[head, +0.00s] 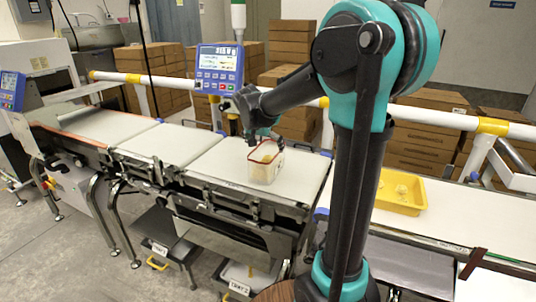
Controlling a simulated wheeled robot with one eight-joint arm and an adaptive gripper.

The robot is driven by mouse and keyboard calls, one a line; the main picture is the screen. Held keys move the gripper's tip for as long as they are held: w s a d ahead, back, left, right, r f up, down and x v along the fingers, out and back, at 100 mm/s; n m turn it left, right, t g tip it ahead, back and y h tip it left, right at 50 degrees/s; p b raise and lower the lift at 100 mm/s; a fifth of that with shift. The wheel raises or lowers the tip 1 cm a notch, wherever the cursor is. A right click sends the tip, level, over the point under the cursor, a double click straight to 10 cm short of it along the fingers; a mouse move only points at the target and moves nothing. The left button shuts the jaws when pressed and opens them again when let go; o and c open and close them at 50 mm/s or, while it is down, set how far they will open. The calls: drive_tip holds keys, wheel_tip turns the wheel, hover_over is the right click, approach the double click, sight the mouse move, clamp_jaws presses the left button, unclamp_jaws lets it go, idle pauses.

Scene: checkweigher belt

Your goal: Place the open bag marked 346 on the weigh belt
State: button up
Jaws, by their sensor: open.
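An open, pale bag (262,173) with a dark red rim stands upright on the rightmost of the linked pale belt sections (215,166), near that section's middle. Its mark cannot be read. My gripper (263,140) is just above and at the far rim of the bag, with its fingers apart. I cannot tell whether a finger touches the bag. Which section is the weigh belt is not labelled legibly. Another belt section (140,146) to the left is bare.
A blue display unit (220,70) stands behind the belts. A yellow tray (402,190) with pale contents sits on a separate belt at the right. A yellow-and-white rail (150,80) runs behind. Labelled trays hang below the belts. Stacked cartons (293,42) fill the back.

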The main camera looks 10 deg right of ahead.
drive_tip(key=v, duration=0.5)
idle(0.3)
